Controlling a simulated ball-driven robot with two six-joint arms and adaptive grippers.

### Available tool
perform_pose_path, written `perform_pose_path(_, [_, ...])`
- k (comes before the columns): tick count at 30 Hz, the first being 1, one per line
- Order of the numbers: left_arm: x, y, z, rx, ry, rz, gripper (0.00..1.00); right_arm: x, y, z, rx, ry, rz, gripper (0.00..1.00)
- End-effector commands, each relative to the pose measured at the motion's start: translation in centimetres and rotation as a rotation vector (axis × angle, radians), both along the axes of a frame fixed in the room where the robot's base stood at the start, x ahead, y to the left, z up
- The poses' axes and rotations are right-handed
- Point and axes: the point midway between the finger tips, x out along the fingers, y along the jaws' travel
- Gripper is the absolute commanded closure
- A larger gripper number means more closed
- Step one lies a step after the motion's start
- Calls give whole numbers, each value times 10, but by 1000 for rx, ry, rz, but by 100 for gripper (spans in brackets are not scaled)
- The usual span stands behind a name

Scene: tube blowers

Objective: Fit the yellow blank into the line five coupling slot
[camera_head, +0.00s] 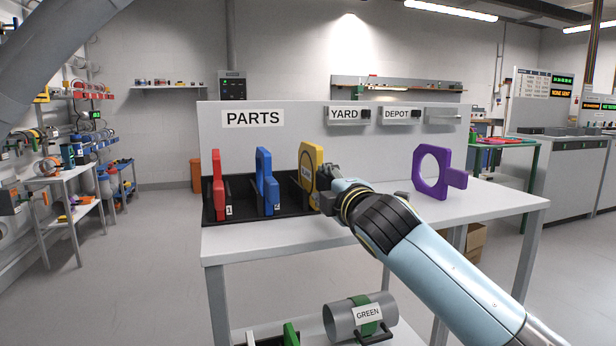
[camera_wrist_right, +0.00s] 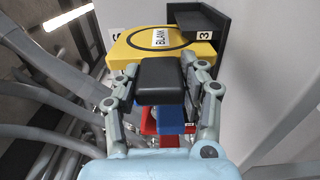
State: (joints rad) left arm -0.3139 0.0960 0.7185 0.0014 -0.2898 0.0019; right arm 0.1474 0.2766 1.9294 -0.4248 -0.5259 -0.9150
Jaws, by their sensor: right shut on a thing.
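The yellow blank (camera_head: 306,157), a flat plate with a dark ring line and a "BLANK" label, stands upright at the right end of the black parts rack (camera_head: 244,210). My right gripper (camera_head: 328,188) reaches it from the right and is shut on it. My left gripper is out of view. I cannot make out a line five coupling slot.
A red plate (camera_head: 218,184) and a blue plate (camera_head: 266,182) stand in the rack left of the blank. A purple ring plate (camera_head: 429,172) stands at the right of the table (camera_head: 400,212). A panel (camera_head: 290,138) rises behind. A cylinder marked GREEN (camera_head: 345,320) lies below.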

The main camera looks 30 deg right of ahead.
Motion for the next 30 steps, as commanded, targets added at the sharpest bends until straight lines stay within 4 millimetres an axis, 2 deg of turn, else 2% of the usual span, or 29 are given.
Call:
perform_pose_path(11, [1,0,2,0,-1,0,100,-4,1,1,0,-2,0,98])
perform_pose_path(30, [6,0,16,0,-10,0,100,-52,13,1,0,-1,1,98])
